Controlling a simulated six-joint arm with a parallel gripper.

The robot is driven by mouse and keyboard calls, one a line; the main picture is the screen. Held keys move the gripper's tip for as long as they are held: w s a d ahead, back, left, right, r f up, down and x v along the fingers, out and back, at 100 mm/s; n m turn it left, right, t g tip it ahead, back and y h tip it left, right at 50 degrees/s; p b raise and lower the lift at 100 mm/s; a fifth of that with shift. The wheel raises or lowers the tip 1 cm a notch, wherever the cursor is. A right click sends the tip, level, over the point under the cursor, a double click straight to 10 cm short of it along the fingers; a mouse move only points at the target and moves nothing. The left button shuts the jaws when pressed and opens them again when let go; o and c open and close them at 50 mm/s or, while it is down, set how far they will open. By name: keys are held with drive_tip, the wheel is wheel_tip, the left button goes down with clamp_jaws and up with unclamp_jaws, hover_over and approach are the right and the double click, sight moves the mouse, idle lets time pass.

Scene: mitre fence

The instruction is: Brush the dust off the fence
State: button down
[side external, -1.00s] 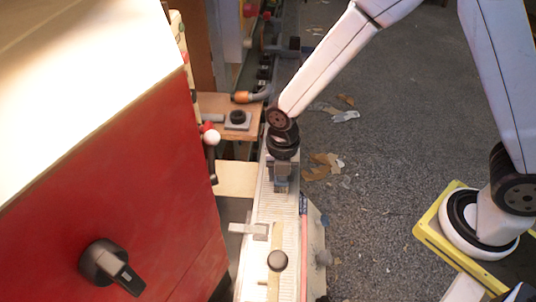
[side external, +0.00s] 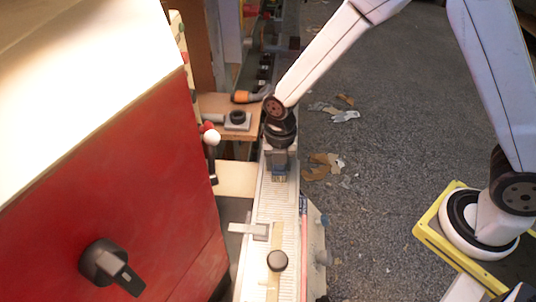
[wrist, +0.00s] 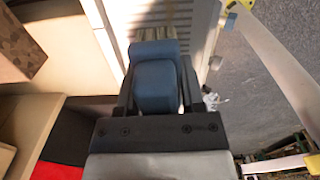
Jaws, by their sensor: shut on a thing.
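My gripper (side external: 278,170) is shut on a brush with a blue handle (wrist: 155,80). Its bristle end (wrist: 157,34) points away from the palm in the wrist view. In the side view the brush (side external: 279,178) is small below the jaws, over the far part of the fence. The fence (side external: 284,205) is a long, pale, ribbed strip running from near to far; ribbed pale surface also shows beyond the brush in the wrist view (wrist: 202,30). I cannot tell whether the bristles touch it. Dust on the fence is too fine to make out.
A round dark knob (side external: 277,260) and a grey metal cross-piece (side external: 249,230) stand on the near part of the fence. A red cabinet (side external: 150,195) fills the left. A wooden ledge (side external: 215,104) lies beyond. The grey floor (side external: 400,110) at right holds scraps.

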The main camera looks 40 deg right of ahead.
sight(278, 195)
drive_tip(key=shift+s+a, duration=1.3)
drive_tip(key=shift+s, duration=0.1)
drive_tip(key=shift+s+a+f, duration=0.15)
drive_tip(key=shift+s+a, duration=1)
drive_tip(key=shift+s, duration=0.05)
drive_tip(key=shift+r, duration=3.6)
drive_tip(key=shift+w+d, duration=0.1)
drive_tip(key=shift+d, duration=0.05)
